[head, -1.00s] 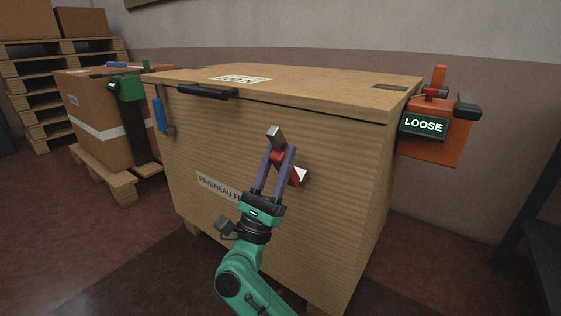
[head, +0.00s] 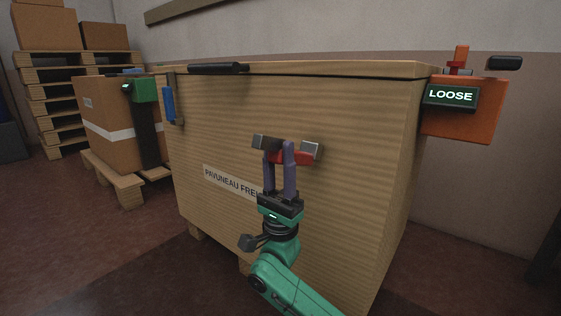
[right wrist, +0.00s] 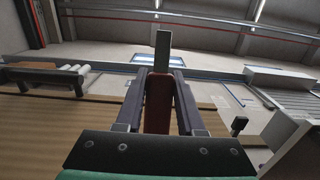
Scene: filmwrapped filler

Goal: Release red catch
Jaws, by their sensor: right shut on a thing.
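The red catch (head: 303,158) is on the front face of a large wooden crate (head: 345,200), right of the printed label. It has grey metal end pieces and lies nearly level in the head view. My right gripper (head: 279,152) is shut on it, with purple fingers reaching up from below. In the right wrist view the red catch (right wrist: 158,100) stands between the two fingers, its grey end (right wrist: 162,50) beyond the tips. The fingers hide part of the catch in the head view. My left gripper is not in view.
A blue catch (head: 169,105) is at the crate's left edge, and a black handle (head: 218,68) is at its lid. An orange box (head: 470,122) with a display (head: 450,96) reading "LOOSE" is at the right. A green-topped black post (head: 148,130) stands by cartons and pallets at the left.

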